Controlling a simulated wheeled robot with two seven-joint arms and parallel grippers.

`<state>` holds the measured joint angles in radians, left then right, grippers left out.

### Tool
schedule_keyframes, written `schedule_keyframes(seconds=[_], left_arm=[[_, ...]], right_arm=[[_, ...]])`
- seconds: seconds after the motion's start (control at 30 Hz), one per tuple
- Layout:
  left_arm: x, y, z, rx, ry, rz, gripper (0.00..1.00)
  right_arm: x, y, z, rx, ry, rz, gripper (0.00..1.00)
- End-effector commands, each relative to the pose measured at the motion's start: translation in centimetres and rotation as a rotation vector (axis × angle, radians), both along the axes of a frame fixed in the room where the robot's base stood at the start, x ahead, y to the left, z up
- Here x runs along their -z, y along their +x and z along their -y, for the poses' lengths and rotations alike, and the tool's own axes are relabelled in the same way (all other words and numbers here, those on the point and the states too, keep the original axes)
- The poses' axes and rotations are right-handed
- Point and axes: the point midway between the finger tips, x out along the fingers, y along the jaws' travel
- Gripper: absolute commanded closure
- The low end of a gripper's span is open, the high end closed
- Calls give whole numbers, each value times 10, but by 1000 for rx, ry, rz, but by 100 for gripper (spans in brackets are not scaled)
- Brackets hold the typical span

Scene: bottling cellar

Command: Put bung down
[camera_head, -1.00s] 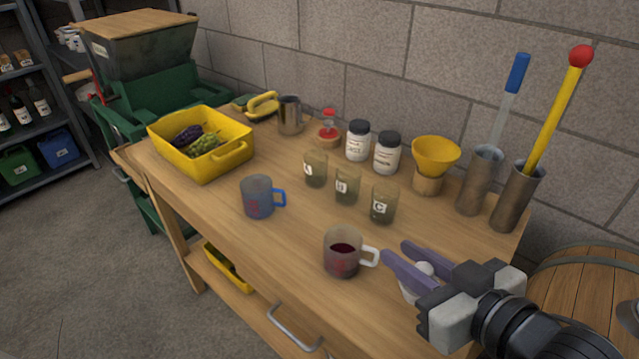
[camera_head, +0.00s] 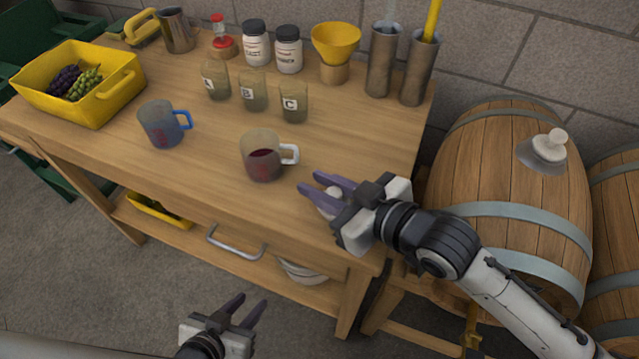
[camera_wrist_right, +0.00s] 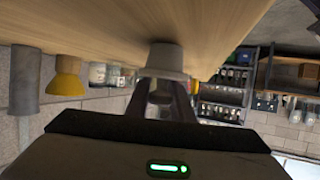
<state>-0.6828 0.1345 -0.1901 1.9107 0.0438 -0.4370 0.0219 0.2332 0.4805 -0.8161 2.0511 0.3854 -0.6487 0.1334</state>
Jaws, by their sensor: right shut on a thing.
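The pale bung (camera_head: 331,207) is between the fingers of my right gripper (camera_head: 311,183), at the workbench's front right corner. My right gripper is shut on it. The workbench top (camera_head: 215,160) extends to the left. My left gripper (camera_head: 254,306) is open and empty, low in front of the bench.
A mug of dark red liquid (camera_head: 262,158) stands just left of my right gripper. A blue-handled mug (camera_head: 160,125), labelled glasses (camera_head: 253,92) and a yellow funnel (camera_head: 336,42) stand further off. A barrel (camera_head: 505,185) with a white fitting (camera_head: 548,147) on top is at the right.

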Motion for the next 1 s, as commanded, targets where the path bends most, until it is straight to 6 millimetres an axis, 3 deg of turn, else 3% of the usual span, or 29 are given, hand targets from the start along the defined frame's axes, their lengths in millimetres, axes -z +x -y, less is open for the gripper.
schedule_keyframes(seconds=[0.27, 0.3, 0.4, 0.77, 1.0], left_arm=[[0, 0, 0, 1, 0, -1, 69], [0, 0, 0, 1, 0, -1, 69], [0, 0, 0, 1, 0, -1, 69], [0, -2, 1, 2, 0, -4, 69], [-1, -2, 1, 2, -1, -4, 69]], right_arm=[[3, 0, 0, 0, -1, -1, 100], [3, 0, 0, 0, -1, -1, 74], [3, 0, 0, 0, -1, -1, 61], [-2, -1, 1, 0, -1, 1, 61], [-16, -27, 32, 0, -4, -1, 61]])
